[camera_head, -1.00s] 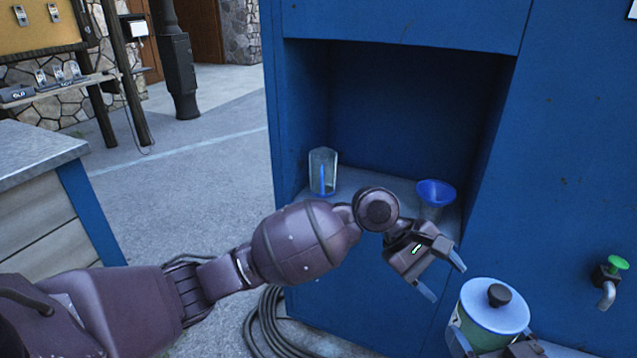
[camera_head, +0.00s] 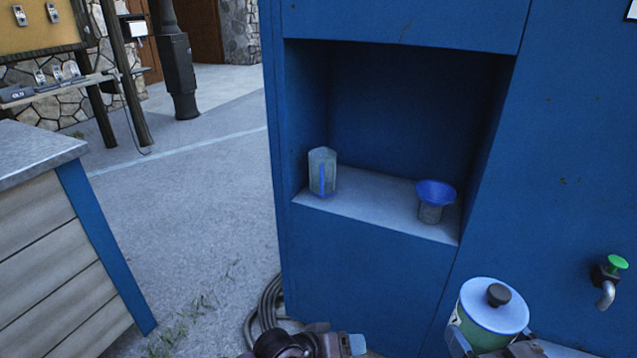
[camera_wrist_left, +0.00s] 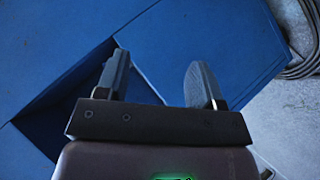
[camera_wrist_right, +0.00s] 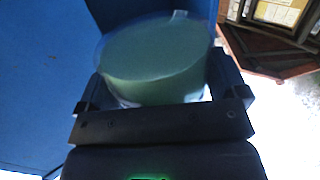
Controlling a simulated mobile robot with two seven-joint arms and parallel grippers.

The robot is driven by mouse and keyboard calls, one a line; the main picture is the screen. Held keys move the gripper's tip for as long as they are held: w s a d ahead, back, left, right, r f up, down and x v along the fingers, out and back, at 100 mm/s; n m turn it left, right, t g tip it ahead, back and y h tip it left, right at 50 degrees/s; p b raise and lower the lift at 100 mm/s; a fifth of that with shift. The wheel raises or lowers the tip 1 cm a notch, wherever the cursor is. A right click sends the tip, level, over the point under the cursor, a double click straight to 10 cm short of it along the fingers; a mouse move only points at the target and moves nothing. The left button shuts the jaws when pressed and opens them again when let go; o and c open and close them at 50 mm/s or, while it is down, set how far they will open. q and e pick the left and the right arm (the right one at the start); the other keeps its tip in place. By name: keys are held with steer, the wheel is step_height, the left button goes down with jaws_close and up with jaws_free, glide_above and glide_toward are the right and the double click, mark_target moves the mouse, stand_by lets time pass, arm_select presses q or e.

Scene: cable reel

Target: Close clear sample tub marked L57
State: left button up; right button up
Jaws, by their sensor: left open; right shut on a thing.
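A clear round tub (camera_head: 470,328) with a light blue lid (camera_head: 495,312) and a dark knob (camera_head: 498,295) is at the lower right of the head view. The lid sits on its top. Its contents look green. My right gripper (camera_head: 492,350) is shut on the tub, and the tub also fills the space between the fingers in the right wrist view (camera_wrist_right: 155,70). No L57 marking is readable. My left gripper (camera_wrist_left: 160,85) is open and empty in front of the blue cabinet; in the head view only part of it shows at the bottom edge (camera_head: 335,345).
A blue cabinet (camera_head: 360,270) has a recess holding a clear container with a blue strip (camera_head: 322,172) and a blue funnel (camera_head: 436,193) on a grey cup. A tap with a green knob (camera_head: 617,263) is at right. A wooden counter (camera_head: 60,240) stands left. A coiled hose lies below.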

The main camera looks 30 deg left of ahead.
arm_select(q)
steer(key=s+a+f+m+y, duration=0.3)
steer(key=s+a, duration=0.2)
steer(key=s, duration=0.3)
steer(key=s+a+f+m+t+y, duration=0.1)
steer(key=s+a+f+m+y, duration=0.1)
steer(key=s+a, duration=0.4)
steer(key=shift+s+a+f+m+t+y, duration=0.3)
steer(key=shift+s+f+m+y, duration=0.1)
steer(key=shift+s+f+y, duration=0.4)
steer(key=shift+r, duration=0.15)
